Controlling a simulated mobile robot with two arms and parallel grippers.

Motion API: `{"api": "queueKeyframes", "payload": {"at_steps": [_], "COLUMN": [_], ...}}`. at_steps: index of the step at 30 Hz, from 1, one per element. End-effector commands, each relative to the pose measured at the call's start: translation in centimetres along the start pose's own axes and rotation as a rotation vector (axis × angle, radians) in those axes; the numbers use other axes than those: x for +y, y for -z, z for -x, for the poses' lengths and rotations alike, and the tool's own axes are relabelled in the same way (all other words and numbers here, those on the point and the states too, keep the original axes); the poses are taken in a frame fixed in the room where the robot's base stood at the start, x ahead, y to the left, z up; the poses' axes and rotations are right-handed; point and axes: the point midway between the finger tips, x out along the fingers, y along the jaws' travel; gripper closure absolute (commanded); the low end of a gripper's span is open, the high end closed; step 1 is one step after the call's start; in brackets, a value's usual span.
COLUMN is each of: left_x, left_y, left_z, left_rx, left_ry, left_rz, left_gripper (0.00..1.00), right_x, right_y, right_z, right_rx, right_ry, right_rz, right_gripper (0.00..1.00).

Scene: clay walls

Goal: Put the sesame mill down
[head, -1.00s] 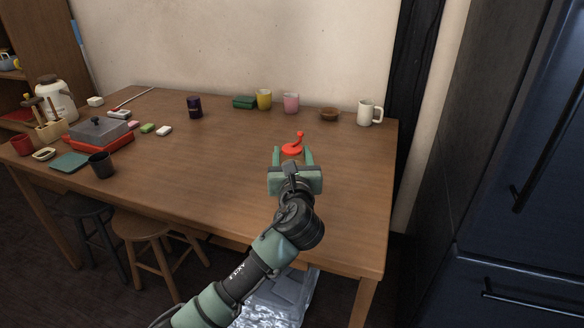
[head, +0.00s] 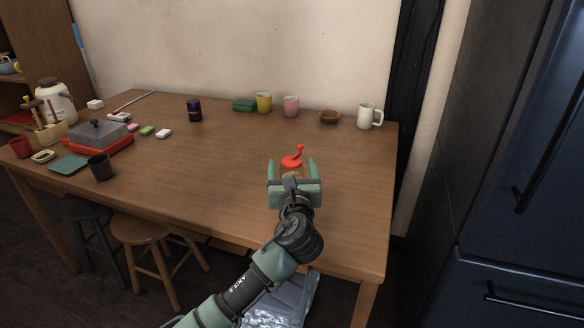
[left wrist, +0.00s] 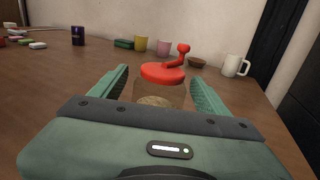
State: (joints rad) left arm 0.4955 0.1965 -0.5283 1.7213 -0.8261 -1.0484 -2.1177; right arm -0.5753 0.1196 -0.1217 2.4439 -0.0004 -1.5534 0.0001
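The sesame mill has a red lid with a red crank (head: 292,162) and a clear jar with tan contents. In the left wrist view the mill (left wrist: 161,92) is upright between my fingers. My left gripper (head: 293,172) is over the right part of the wooden table (head: 225,165). Its green fingers (left wrist: 160,95) are spread on either side of the jar, with a gap showing at each side. The mill's base is hidden behind the gripper body, so its contact with the table does not show. My right gripper is not in view.
Behind the mill stand a white mug (head: 365,116), a brown bowl (head: 329,117), a pink cup (head: 290,107) and a yellow cup (head: 264,103). A dark jar (head: 194,109) stands farther left. The table around the mill is clear. Stools (head: 145,232) stand at the table's front.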

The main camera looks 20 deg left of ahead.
Motion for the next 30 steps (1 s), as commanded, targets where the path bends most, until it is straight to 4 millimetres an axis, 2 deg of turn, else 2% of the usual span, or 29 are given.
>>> {"api": "queueKeyframes", "payload": {"at_steps": [5,8,15,21,24,30], "left_x": [0.0,-0.1,-0.1,-0.1,0.0,0.0], "left_y": [-0.3,-0.4,-0.4,-0.3,-0.3,-0.3], "left_z": [0.7,2.3,7.5,10.8,11.6,12.1], "left_rx": [0.001,0.0,0.002,0.001,0.0,-0.001], "left_ry": [0.001,0.002,0.003,0.002,0.001,0.0], "left_rz": [0.0,0.0,0.001,0.0,0.0,0.001], "left_gripper": [0.24,0.24,0.24,0.24,0.24,0.24], "right_x": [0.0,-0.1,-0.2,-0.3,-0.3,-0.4], "right_y": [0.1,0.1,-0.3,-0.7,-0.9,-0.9], "right_z": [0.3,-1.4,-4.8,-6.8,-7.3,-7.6], "right_rx": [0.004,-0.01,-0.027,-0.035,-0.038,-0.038], "right_ry": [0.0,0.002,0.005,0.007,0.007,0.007], "right_rz": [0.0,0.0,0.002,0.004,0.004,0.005], "right_gripper": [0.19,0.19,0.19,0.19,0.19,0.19]}}
